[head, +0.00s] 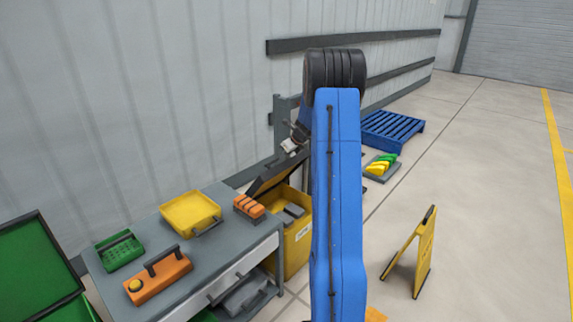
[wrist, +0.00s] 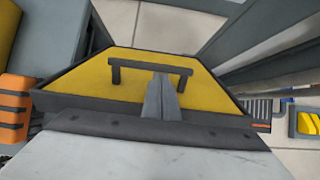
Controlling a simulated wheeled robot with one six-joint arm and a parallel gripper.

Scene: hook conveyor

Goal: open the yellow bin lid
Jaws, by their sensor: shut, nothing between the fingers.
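The yellow bin (head: 295,245) stands on the floor at the right end of the grey table in the head view, partly behind my arm. Its lid (head: 272,176) is raised and tilted up toward the wall, dark frame showing, and grey items show inside the bin. In the wrist view, the lid's yellow outer face (wrist: 95,80) and its dark handle (wrist: 150,64) fill the middle. My gripper (head: 291,146) is at the raised lid's upper edge. Its fingers (wrist: 160,80) are shut and empty, over the lid's face just below the handle. I cannot tell whether they touch it.
The grey table (head: 225,255) holds a yellow tray (head: 190,212), orange blocks (head: 249,206), an orange toolbox (head: 158,280) and a green basket (head: 120,252). A green open bin (head: 35,260) is at left. A yellow floor sign (head: 412,250) and blue pallet (head: 393,130) stand right.

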